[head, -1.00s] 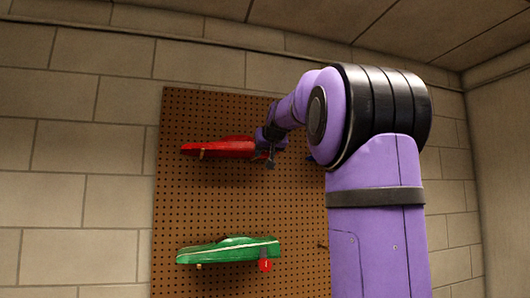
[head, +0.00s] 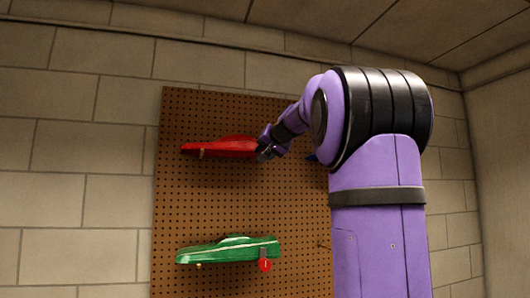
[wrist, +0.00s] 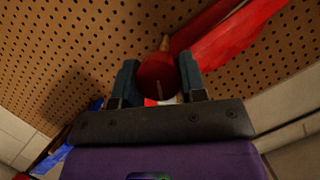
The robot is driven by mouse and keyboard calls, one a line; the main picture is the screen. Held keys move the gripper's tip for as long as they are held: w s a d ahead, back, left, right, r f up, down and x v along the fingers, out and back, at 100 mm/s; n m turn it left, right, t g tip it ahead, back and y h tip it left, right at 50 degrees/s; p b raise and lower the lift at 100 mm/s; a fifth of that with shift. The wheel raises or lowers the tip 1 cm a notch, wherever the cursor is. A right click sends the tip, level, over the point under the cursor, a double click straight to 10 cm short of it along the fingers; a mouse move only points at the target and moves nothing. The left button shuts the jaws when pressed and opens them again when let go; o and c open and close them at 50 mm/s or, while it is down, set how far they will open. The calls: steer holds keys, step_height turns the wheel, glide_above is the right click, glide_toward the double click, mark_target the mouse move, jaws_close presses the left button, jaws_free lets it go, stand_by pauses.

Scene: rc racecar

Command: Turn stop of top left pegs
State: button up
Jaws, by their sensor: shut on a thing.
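A red toy racecar (head: 220,147) sits on the upper left pegs of the brown pegboard. In the wrist view its red body (wrist: 240,40) runs to the upper right. A round red stop (wrist: 158,75) with a pale line across its face is between the two fingers of my gripper (wrist: 160,82), beside a light wooden peg tip. My gripper is shut on the stop. In the head view my gripper (head: 264,150) is at the right end of the red car, and the stop is hidden behind it.
A green car (head: 225,252) sits on the lower left pegs, with a round red stop (head: 265,265) hanging at its right end. A blue object (head: 312,157) is mostly hidden behind my arm. The pegboard (head: 200,210) between the two cars is clear.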

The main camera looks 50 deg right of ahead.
steer(key=m+t, duration=0.1)
steer(key=m, duration=0.1)
steer(key=m+y, duration=0.1)
steer(key=m, duration=0.1)
steer(key=shift+f+t+y, duration=0.1)
steer(key=shift+t+y, duration=0.2)
steer(key=shift+t, duration=0.1)
steer(key=m+t, duration=0.2)
steer(key=m, duration=0.3)
steer(key=shift+d+f, duration=0.1)
steer(key=shift+m+t, duration=0.3)
steer(key=o, duration=0.9)
steer(key=shift+s, duration=0.15)
steer(key=s, duration=0.3)
steer(key=s+a, duration=0.1)
steer(key=s, duration=0.6)
steer(key=shift+s+a, duration=0.2)
steer(key=shift+a, duration=0.15)
